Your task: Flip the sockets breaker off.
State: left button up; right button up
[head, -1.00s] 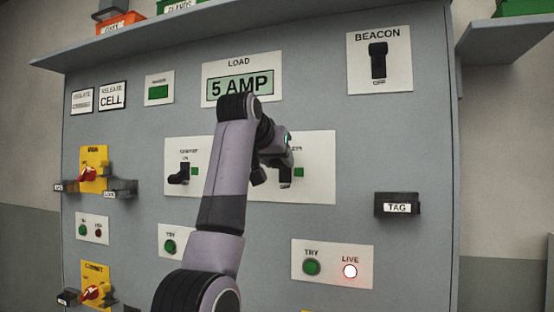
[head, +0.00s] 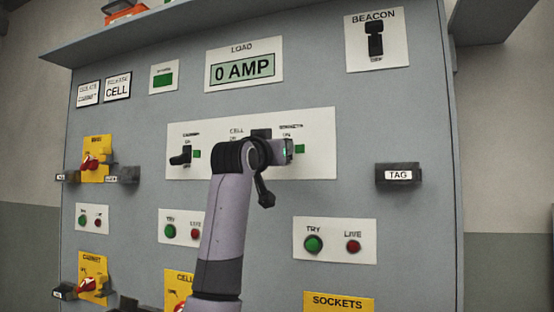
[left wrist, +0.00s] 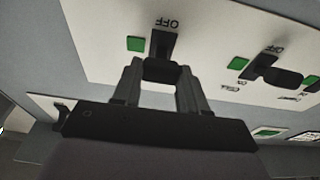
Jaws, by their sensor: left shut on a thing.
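The white breaker plate (head: 322,170) carries cabinet, cell and sockets breakers. My left gripper (head: 286,152) is at its right-hand breaker, under the sockets label (head: 290,127), and hides the lever in the head view. In the left wrist view, which is upside down, my left gripper (left wrist: 158,70) has its fingers either side of the black sockets lever (left wrist: 163,46), shut on it. An OFF mark is beside the lever; I cannot tell its exact tilt. The load display (head: 243,72) reads 0 AMP. The live lamp (head: 353,246) is dark red. My right gripper is not in view.
The cabinet breaker lever (head: 181,155) stands left on the plate. The neighbouring cell lever (left wrist: 275,74) is close to my left gripper. A tag holder (head: 398,174) and the beacon switch (head: 375,42) are to the right. A shelf overhangs the panel.

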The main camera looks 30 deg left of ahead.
pick_arm(q)
jog(key=shift+w+a+f+t+y+b, duration=0.1)
jog(key=shift+w+f+t+y+b, duration=0.3)
jog(key=shift+t, duration=0.7)
jog(key=shift+s+a+f+t+y+b, duration=0.1)
jog(key=shift+f+t+b, duration=0.3)
jog(key=shift+f+t, duration=0.55)
jog(key=shift+r+t, duration=0.2)
jog(key=shift+t, duration=0.25)
jog(key=o, duration=0.8)
jog(key=shift+o, duration=1.3)
jog(key=shift+w+f, duration=0.1)
jog(key=shift+w, duration=0.05)
